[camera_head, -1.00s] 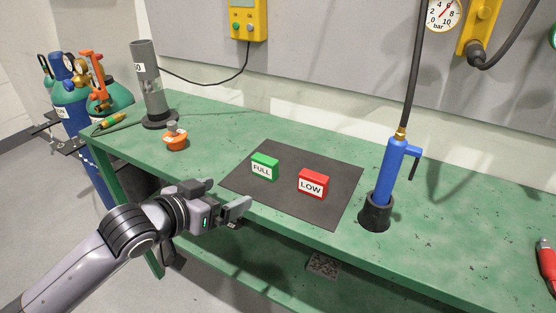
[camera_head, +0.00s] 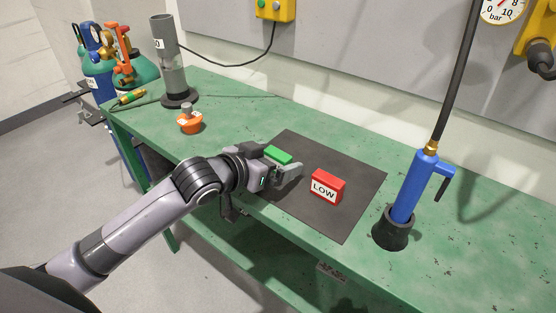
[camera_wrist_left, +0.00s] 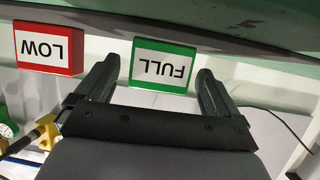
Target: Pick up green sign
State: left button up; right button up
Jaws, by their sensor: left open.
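The green sign (camera_head: 278,155), a small block with a white FULL label, stands on the dark mat (camera_head: 345,222). In the left wrist view the green sign (camera_wrist_left: 162,66) shows upside down between the two fingers. My left gripper (camera_head: 275,165) is open at the mat's near left edge. In the head view it covers the front of the green sign. I cannot tell whether the fingers touch the sign. My right gripper is not in view.
A red LOW sign (camera_head: 327,186) stands on the mat to the right of the green one. A blue tool (camera_head: 417,185) stands in a black holder further right. An orange-based object (camera_head: 190,122) and a grey cylinder (camera_head: 168,60) stand at the left of the green bench (camera_head: 235,100).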

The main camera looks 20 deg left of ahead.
pick_arm(q)
jog(key=shift+x, duration=1.2)
jog(key=c, duration=1)
jog(key=shift+r, duration=0.1)
jog(key=shift+c, duration=0.2)
